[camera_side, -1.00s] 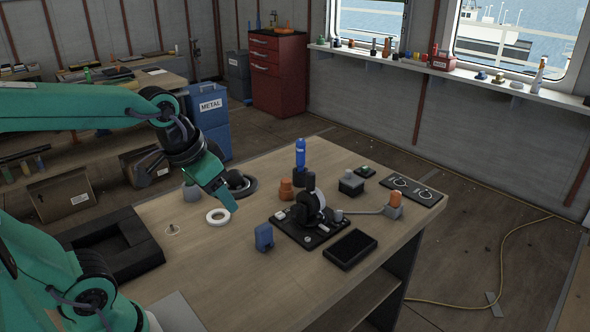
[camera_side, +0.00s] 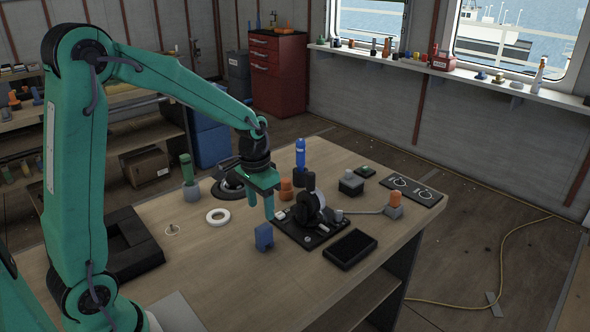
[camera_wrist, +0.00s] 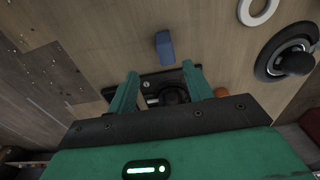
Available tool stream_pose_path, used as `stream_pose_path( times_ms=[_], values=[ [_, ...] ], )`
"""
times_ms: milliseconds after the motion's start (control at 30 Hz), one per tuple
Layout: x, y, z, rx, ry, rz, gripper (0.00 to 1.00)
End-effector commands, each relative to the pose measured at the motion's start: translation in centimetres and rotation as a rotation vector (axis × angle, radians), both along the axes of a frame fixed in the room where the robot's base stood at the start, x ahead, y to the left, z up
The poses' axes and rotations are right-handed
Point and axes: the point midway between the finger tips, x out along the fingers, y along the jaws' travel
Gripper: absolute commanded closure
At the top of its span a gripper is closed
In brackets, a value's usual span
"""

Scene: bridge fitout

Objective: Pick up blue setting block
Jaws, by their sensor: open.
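The blue setting block (camera_side: 264,237) stands on the wooden table, left of the black fixture plate. It also shows in the wrist view (camera_wrist: 164,48), beyond the fingertips toward the top of the picture. My gripper (camera_side: 261,205) points down above the table, a little above and behind the block in the side view. In the wrist view its two green fingers (camera_wrist: 160,75) are spread apart with nothing held between them. The fingers are apart from the block.
Right of the block is the black fixture plate (camera_side: 311,236) with a wheel-like device on it. A black tray (camera_side: 350,249) lies in front. A white ring (camera_side: 217,217) lies to the left. The table front is clear.

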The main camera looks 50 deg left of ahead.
Motion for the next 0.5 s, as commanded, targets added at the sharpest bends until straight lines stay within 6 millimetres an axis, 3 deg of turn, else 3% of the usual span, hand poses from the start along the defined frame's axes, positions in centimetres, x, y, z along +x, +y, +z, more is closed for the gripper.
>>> stream_pose_path(
  times_ms=[200,500],
  values=[
    [1.3,1.0,-3.1,-0.009,0.051,0.001,0.49],
    [1.6,1.3,-4.0,-0.011,0.063,0.002,0.49]
  ],
)
